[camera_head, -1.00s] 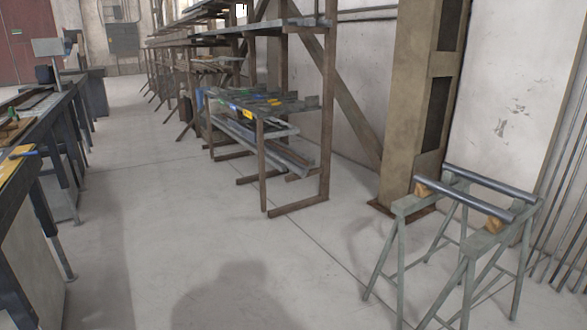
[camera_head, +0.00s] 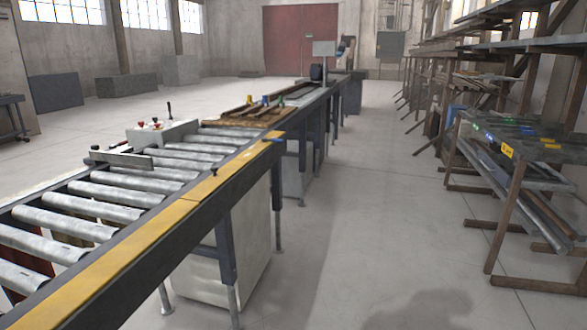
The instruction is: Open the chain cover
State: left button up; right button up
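A roller conveyor (camera_head: 127,194) runs from the lower left toward the middle of the view. A long flat yellow strip (camera_head: 160,234) lies along its near right edge, with a small dark knob (camera_head: 214,171) on it. This strip may be the chain cover, but I cannot tell for sure. It lies flat along the frame. Neither of my grippers is in view.
A grey control box (camera_head: 161,133) with red buttons stands on the conveyor's far side. A rack of metal stock (camera_head: 520,150) stands at the right. The floor (camera_head: 370,220) between conveyor and rack is clear. A red door (camera_head: 300,38) is at the back.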

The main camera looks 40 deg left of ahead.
aim_at(207, 187)
jog(key=i+u, duration=0.75)
jog(key=u, duration=0.25)
jog(key=i+l+u, duration=0.2)
jog(key=i+u, duration=0.15)
jog(key=i+l+u, duration=0.4)
jog(key=k+j, duration=0.05)
jog(key=j, duration=0.05)
